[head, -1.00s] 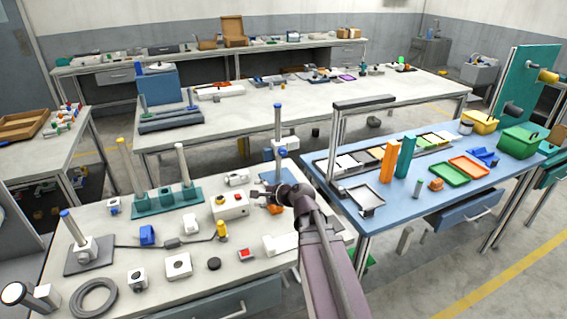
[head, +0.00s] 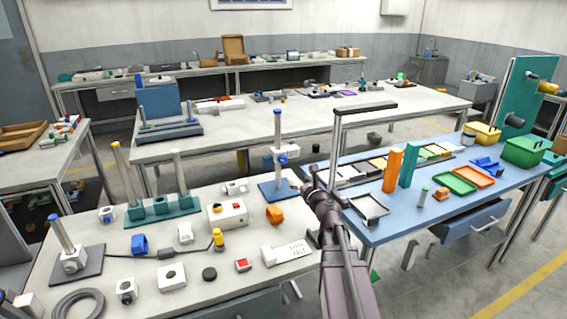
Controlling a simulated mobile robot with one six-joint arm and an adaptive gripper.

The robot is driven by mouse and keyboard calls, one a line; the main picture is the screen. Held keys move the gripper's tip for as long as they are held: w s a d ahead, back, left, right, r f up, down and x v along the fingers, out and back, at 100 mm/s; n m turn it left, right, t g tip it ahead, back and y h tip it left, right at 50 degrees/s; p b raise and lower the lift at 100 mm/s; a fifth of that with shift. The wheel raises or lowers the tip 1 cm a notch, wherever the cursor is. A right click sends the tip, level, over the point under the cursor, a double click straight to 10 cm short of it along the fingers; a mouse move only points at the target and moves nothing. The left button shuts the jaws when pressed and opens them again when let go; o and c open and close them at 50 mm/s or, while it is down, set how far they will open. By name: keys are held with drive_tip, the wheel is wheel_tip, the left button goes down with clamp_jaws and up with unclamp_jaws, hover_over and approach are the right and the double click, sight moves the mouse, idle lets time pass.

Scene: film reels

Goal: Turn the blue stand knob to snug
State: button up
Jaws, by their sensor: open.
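A stand with a flat blue base (head: 267,191) and an upright grey pole (head: 278,133) with a blue top is at the right back of the near white table. A small blue knob (head: 282,160) sits partway up the pole. My gripper (head: 309,177) is just right of the stand and a little lower than the knob in the picture. It is open and appears empty. I see no contact with the knob, but the fingers are small and dark here. My arm reaches up from the bottom of the view.
A blue table (head: 400,227) with trays is to the right. A second stand (head: 70,258) is at the left.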

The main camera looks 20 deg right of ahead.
sight(284, 161)
drive_tip(key=shift+w, duration=0.15)
drive_tip(key=w, duration=1.3)
drive_tip(key=shift+w+a, duration=0.25)
clamp_jaws()
